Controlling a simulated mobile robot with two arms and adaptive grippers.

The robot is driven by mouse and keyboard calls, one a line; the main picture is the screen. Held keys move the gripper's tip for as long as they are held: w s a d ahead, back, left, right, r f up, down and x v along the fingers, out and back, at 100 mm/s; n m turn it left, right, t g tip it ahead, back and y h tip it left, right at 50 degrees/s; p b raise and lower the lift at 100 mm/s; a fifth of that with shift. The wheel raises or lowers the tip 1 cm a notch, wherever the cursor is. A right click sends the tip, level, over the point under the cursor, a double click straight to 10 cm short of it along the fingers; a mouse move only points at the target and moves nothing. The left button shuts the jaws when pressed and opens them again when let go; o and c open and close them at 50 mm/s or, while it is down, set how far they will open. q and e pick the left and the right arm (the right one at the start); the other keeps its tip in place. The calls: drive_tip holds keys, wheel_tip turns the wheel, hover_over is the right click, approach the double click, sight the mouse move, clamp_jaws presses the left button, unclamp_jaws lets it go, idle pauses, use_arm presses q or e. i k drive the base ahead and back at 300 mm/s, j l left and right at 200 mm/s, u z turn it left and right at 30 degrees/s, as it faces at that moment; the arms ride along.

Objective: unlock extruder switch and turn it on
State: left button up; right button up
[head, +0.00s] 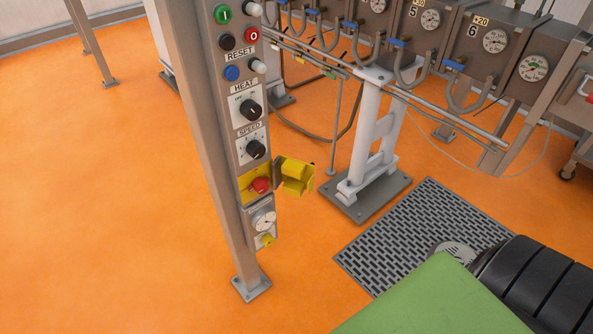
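A tall grey control panel on a post (237,170) stands in the middle of the head view. Near its top are a green "I" button (223,14) and a red "0" button (252,35). Low on the panel, a red knob or button (260,186) sits on a yellow plate. A yellow hinged cover (295,178) stands swung open to its right. Below are a white-faced dial (263,219) and a small yellow knob (267,240). I cannot tell which control is the extruder switch. Neither gripper is in view.
The panel also has a black HEAT knob (251,109), a black SPEED knob (256,149) and a blue button (232,73). The extruder machine with gauges (495,40) and its white support stand (375,140) are behind, right. A floor grate (405,235) lies right.

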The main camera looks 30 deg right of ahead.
sight(261, 184)
drive_tip(key=z, duration=0.75)
